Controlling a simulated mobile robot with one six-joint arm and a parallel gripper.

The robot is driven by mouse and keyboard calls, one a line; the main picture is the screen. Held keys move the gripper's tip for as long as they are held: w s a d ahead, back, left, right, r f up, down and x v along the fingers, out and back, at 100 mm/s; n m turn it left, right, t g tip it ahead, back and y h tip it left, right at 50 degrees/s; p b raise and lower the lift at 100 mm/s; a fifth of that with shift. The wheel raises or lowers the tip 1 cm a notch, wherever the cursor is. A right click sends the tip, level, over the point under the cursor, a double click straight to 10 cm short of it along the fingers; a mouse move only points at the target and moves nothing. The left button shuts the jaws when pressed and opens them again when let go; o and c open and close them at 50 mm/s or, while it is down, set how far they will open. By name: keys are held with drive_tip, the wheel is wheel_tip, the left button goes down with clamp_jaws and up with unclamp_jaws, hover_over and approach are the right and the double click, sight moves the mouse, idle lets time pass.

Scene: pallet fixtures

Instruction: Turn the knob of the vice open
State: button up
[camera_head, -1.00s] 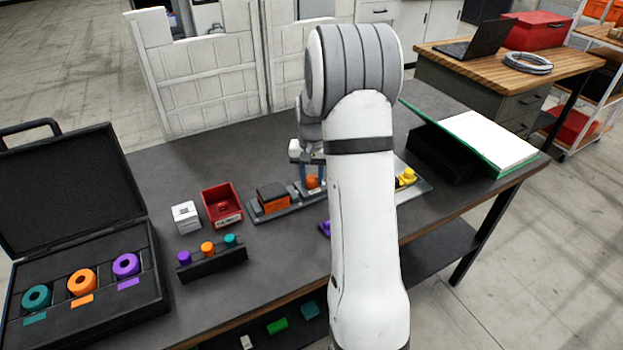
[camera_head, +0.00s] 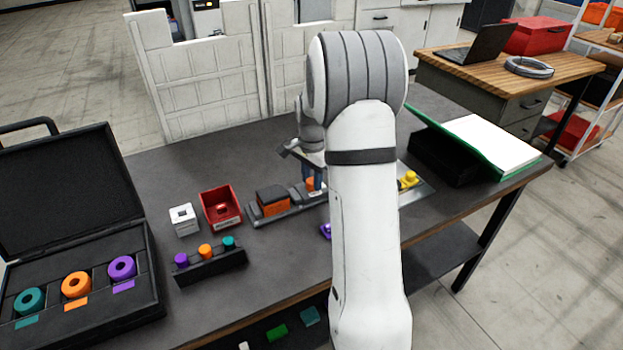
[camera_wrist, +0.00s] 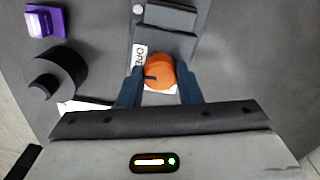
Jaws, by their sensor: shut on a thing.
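The vice (camera_head: 290,217) is a long grey fixture on the dark table, with an orange and black block (camera_head: 271,200) at its left part. Its orange knob (camera_head: 311,185) is partly hidden by my gripper and arm. In the wrist view the round knob (camera_wrist: 160,71) has a dark mark at its left side and a white label (camera_wrist: 140,57) beside it, of which "OPE" can be read. My gripper (camera_wrist: 159,78) has its two blue fingers on either side of the knob, shut on it. The vice's grey body (camera_wrist: 166,38) runs up from the knob.
A red bin (camera_head: 220,208), a white block (camera_head: 184,219) and a rack of coloured pegs (camera_head: 208,266) stand left of the vice. An open black case (camera_head: 80,325) lies far left. A purple part (camera_wrist: 44,21) and a dark round part (camera_wrist: 57,76) show in the wrist view.

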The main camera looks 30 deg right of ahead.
sight(312, 181)
idle(0.5)
drive_tip(key=o, duration=1)
drive_tip(key=shift+c, duration=0.2)
wheel_tip(312, 181, up, 8)
drive_tip(key=shift+f+b, duration=0.2)
drive_tip(key=shift+b, duration=0.15)
drive_tip(key=shift+r, duration=0.15)
drive_tip(key=shift+s+a+r, duration=0.1)
drive_tip(key=shift+a, duration=0.05)
drive_tip(key=s+a+r+n+t, duration=0.1)
drive_tip(key=s+a+r+n, duration=0.45)
drive_tip(key=s+a, duration=0.45)
drive_tip(key=s+a+f+n+t, duration=0.1)
drive_tip(key=s+n, duration=0.3)
drive_tip(key=s, duration=0.4)
drive_tip(key=s+a+f+n, duration=0.1)
drive_tip(key=s+a+n, duration=0.3)
drive_tip(key=s, duration=0.4)
drive_tip(key=shift+a+f+n+t, duration=0.3)
drive_tip(key=shift+n+t, duration=0.1)
drive_tip(key=shift+n, duration=0.05)
